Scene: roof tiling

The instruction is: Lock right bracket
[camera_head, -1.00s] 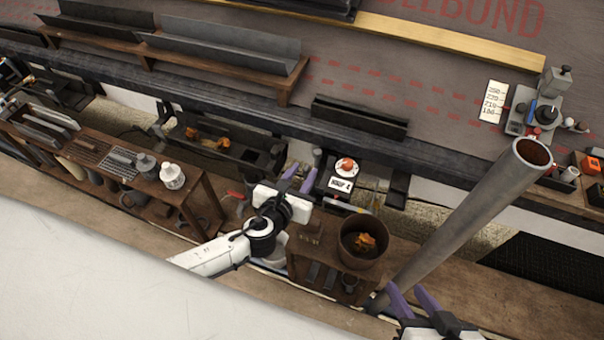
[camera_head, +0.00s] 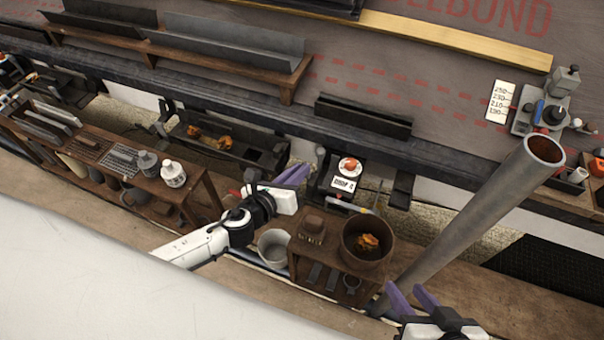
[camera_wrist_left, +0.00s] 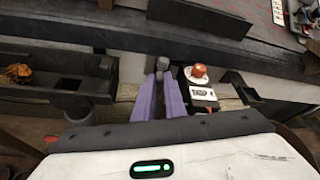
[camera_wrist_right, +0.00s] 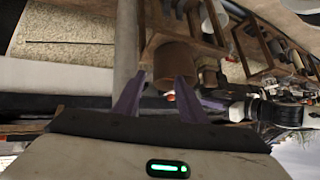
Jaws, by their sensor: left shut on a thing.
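The black bracket unit (camera_head: 330,185) on the right, below the dark gutter edge, carries a red button (camera_head: 348,165) and a white label (camera_head: 343,183). It also shows in the left wrist view, with the red button (camera_wrist_left: 199,71). A grey round-topped lever (camera_wrist_left: 161,64) stands just left of the button. My left gripper (camera_head: 302,172) is at the unit's left side. Its purple fingers (camera_wrist_left: 157,82) are close together at the lever, shut on it as far as I can see; the contact is partly hidden. My right gripper (camera_head: 408,288) is open and empty near the grey pipe's lower end.
A long grey pipe (camera_head: 468,215) leans at the right. A rusty bucket (camera_head: 367,243) with orange leaves stands on a small wooden stand. A wooden bench (camera_head: 90,150) with tools and bottles is at the left.

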